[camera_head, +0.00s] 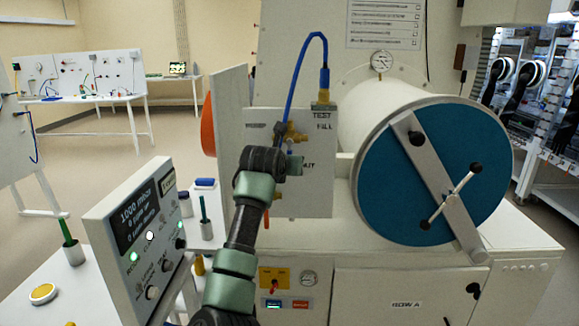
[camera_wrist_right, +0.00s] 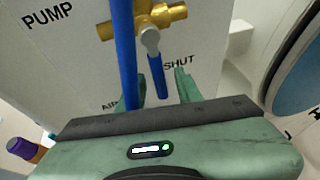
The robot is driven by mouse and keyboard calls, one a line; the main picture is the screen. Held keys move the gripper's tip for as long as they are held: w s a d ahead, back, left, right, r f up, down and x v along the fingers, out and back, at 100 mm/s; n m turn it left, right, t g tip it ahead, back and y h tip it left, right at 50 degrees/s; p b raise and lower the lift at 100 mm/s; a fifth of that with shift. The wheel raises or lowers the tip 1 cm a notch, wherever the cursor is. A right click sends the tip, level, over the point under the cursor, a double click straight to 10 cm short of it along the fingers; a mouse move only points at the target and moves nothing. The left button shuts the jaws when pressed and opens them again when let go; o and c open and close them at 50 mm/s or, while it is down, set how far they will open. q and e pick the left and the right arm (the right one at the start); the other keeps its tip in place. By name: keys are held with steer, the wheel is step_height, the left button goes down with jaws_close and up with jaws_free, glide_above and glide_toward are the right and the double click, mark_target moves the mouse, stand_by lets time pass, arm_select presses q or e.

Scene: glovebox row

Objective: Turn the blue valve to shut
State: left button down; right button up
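The valve has a brass body (camera_wrist_right: 165,18) with a grey hub and a blue lever (camera_wrist_right: 157,76) in the right wrist view. The lever points down and slightly right, with the SHUT label to its right. In the head view the brass valve (camera_head: 291,133) is on the white panel, its lever largely hidden. My right gripper (camera_wrist_right: 163,88) is open, its green fingers on either side of the lever with visible gaps. In the head view my right gripper (camera_head: 296,164) is at the panel, just below the valve. My left gripper is not in view.
A blue hose (camera_head: 295,75) loops from a fitting to the valve and passes close left of the lever in the right wrist view (camera_wrist_right: 123,50). A blue round door (camera_head: 400,180) with a bar stands right. A display box (camera_head: 135,235) stands left.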

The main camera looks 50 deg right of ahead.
steer(key=b+v, duration=0.1)
steer(key=v, duration=0.5)
steer(key=shift+a, duration=0.2)
stand_by(0.5)
